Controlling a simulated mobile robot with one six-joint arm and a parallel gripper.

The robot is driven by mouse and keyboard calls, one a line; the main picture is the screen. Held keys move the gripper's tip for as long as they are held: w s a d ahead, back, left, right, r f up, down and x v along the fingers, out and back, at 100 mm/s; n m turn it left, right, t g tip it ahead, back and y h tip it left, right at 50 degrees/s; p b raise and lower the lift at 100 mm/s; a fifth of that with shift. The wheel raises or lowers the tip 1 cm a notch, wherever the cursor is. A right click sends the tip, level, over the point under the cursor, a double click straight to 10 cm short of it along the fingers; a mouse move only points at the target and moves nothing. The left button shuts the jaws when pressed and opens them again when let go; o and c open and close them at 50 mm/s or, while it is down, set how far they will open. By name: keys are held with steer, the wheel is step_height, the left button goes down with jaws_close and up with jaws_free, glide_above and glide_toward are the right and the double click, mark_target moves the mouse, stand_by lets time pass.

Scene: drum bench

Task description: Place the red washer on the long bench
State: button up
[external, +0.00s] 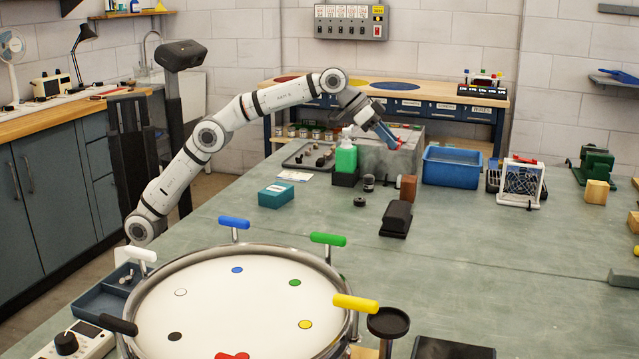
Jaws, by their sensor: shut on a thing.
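My gripper (391,140) is at the grey stone block (372,158), on the far part of the large green-grey bench (330,215). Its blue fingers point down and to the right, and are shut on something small. A small red item (400,141) shows at the fingertips, at the block's top; it is too small to make out as the red washer for sure. I cannot tell whether it touches the block.
A green bottle (346,158) stands left of the block and a blue bin (451,166) right of it. A black stapler-like item (396,219) and a teal box (276,195) lie nearer. A wooden workbench (440,97) stands behind.

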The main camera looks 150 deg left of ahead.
steer(key=s+a+b, duration=0.1)
steer(key=s+a, duration=0.1)
steer(key=s, duration=0.1)
glide_above(385, 198)
steer(key=shift+f, duration=2.55)
step_height(385, 198, down, 10)
steer(key=b, duration=0.5)
steer(key=shift+s+f, duration=0.1)
steer(key=shift+f, duration=0.1)
steer(key=shift+r, duration=0.1)
steer(key=o, duration=0.6)
steer(key=shift+c, duration=0.2)
steer(key=o, duration=0.5)
steer(key=shift+c, duration=0.2)
